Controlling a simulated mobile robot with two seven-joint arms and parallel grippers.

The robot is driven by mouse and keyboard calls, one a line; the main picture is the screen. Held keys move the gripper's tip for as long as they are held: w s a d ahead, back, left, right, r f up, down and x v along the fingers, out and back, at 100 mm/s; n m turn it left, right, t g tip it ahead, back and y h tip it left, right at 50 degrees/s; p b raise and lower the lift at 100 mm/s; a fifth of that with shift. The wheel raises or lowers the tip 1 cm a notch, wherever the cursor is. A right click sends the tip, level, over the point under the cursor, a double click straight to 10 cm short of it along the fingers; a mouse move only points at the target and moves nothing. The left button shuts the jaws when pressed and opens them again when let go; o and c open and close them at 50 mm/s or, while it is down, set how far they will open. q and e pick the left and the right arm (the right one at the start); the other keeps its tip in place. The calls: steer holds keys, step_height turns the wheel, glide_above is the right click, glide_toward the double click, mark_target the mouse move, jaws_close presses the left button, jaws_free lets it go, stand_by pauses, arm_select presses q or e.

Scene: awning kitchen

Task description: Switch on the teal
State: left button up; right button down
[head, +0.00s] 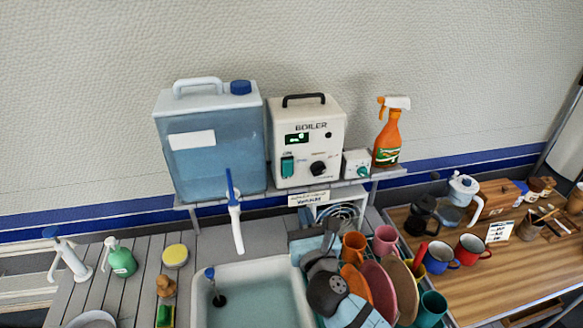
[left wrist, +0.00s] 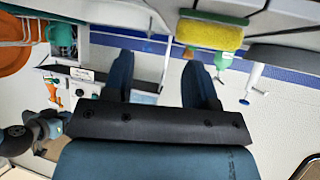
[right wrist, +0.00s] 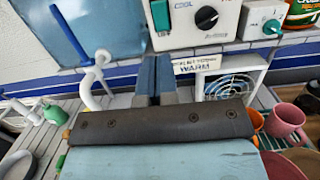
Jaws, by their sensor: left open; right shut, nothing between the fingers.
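The white boiler (head: 309,145) stands on a shelf above the sink, with a teal rocker switch (head: 288,166) and a black knob (head: 318,168) on its front. A small white box with a teal knob (head: 362,171) stands to its right. In the right wrist view the rocker (right wrist: 160,16) shows partly, just above my right gripper (right wrist: 155,62). The right gripper also shows in the head view (head: 331,234), shut and empty, below the shelf. I cannot tell the rocker's position. My left gripper (left wrist: 160,72) is open and empty in its wrist view, away from the boiler.
A blue water tank (head: 212,145) with a spout (head: 235,215) stands left of the boiler. An orange spray bottle (head: 388,135) stands right of the small box. A label (head: 309,199) hangs on the shelf edge. Mugs and plates crowd the rack below right.

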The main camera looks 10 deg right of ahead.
arm_select(q)
steer(key=shift+s+a, duration=0.1)
steer(key=shift+s, duration=0.1)
arm_select(e)
steer(key=shift+s+a, duration=0.1)
steer(key=shift+s, duration=0.05)
steer(key=b, duration=0.2)
glide_toward(289, 164)
steer(key=w, duration=0.5)
steer(key=w+r, duration=0.1)
steer(key=w, duration=0.1)
steer(key=shift+w, duration=0.25)
arm_select(q)
steer(key=shift+w+d+f, duration=0.1)
steer(key=shift+d+f, duration=0.05)
steer(key=shift+f, duration=0.3)
steer(key=shift+w+d+f, duration=0.1)
steer(key=shift+f, duration=0.35)
steer(key=shift+s, duration=0.1)
